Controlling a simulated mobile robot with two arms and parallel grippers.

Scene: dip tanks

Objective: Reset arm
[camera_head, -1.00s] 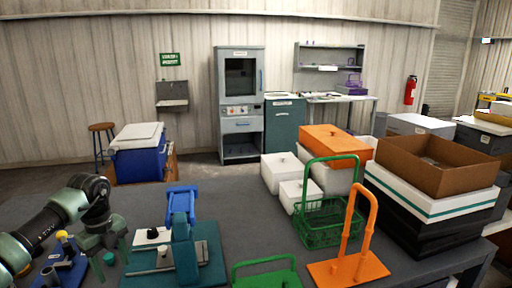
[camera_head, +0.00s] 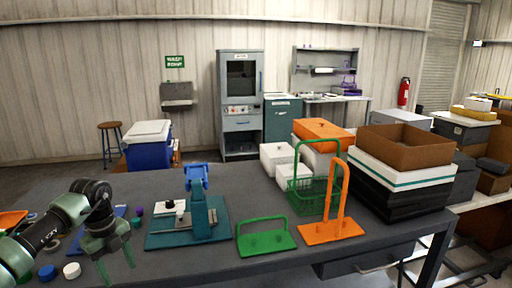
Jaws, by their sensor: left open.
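My left arm comes in from the left edge, over the dark table (camera_head: 330,263). My left gripper (camera_head: 117,272) points down near the table's front left, with its green fingers apart and nothing between them. It is left of a teal stand with a blue top (camera_head: 201,215) and apart from it. My right gripper is not in view.
A green handled plate (camera_head: 265,242), an orange stand (camera_head: 333,230) and a green basket (camera_head: 312,196) stand right of the teal stand. White boxes (camera_head: 276,158) and a brown carton (camera_head: 405,146) are behind. Small caps (camera_head: 72,271) lie near my left arm.

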